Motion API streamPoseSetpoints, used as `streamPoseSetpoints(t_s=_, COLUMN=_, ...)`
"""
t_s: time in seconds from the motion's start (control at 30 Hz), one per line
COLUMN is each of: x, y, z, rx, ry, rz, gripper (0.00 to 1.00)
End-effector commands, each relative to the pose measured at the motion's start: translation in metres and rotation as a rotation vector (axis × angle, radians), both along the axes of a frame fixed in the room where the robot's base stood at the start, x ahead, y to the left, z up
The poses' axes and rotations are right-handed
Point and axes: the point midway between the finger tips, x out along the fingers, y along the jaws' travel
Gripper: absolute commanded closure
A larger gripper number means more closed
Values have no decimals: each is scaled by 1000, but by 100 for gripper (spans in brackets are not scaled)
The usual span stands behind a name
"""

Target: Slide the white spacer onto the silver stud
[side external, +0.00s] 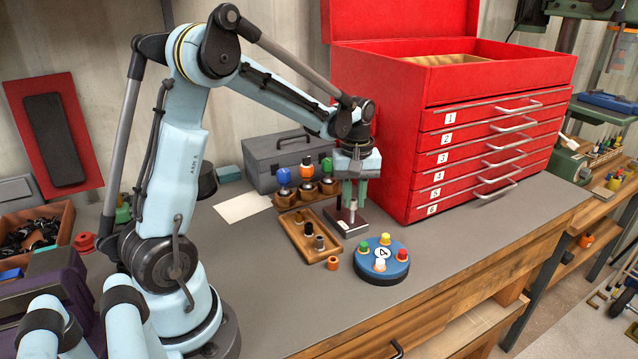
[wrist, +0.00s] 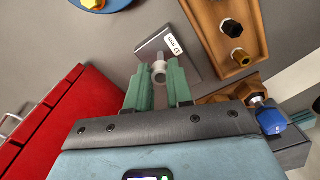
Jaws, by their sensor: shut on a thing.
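The white spacer (wrist: 158,72) is a small ring between the green fingertips of my gripper (wrist: 158,80) in the wrist view. In the side external view my gripper (side external: 352,200) points down over a dark block (side external: 347,222). The block also shows in the wrist view, with a "17 mm" label. The silver stud (wrist: 160,56) shows just beyond the spacer and in line with it. My fingers hide much of the spacer, and I cannot tell whether it is around the stud or just above it.
A wooden tray (side external: 298,240) with dark and silver pieces lies left of the block. A round blue holder (side external: 372,272) with coloured pegs stands in front. A red drawer cabinet (side external: 385,130) rises close behind on the right. A grey toolbox (side external: 262,160) is behind.

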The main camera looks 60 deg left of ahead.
Motion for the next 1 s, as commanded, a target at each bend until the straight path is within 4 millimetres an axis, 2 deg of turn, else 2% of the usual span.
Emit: streamPoseSetpoints(t_s=1.0, x=0, y=0, z=-19, rx=0, ry=0, rz=0, gripper=100)
